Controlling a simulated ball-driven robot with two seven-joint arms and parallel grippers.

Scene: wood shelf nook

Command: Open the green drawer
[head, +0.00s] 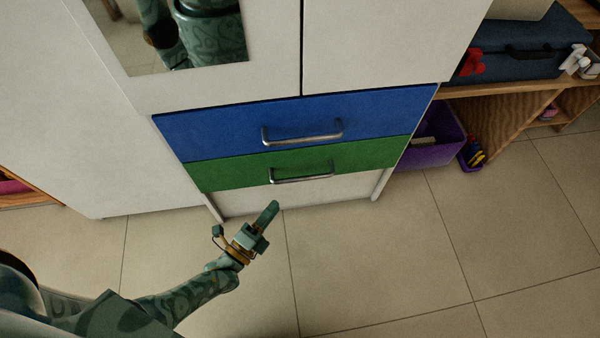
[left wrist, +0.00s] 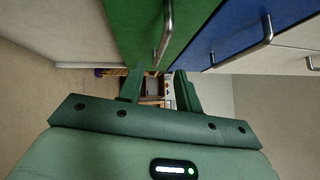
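The green drawer (head: 350,157) is the lower of two coloured drawer fronts in a white cabinet, and it looks shut. Its metal bar handle (head: 302,177) runs across the front. My left gripper (head: 270,211) is in front of and below the green drawer, apart from the handle. In the left wrist view, the two fingers of my left gripper (left wrist: 158,73) stand apart with nothing between them. The green drawer (left wrist: 132,28) and its handle (left wrist: 166,32) show above and beyond the fingers there. My right gripper is not in view.
A blue drawer (head: 220,128) with its own handle (head: 302,132) sits directly above the green one. A wooden shelf (head: 500,125) with a purple bin (head: 433,150) and a dark blue case (head: 525,55) stands at the right. The tiled floor (head: 390,250) in front is clear.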

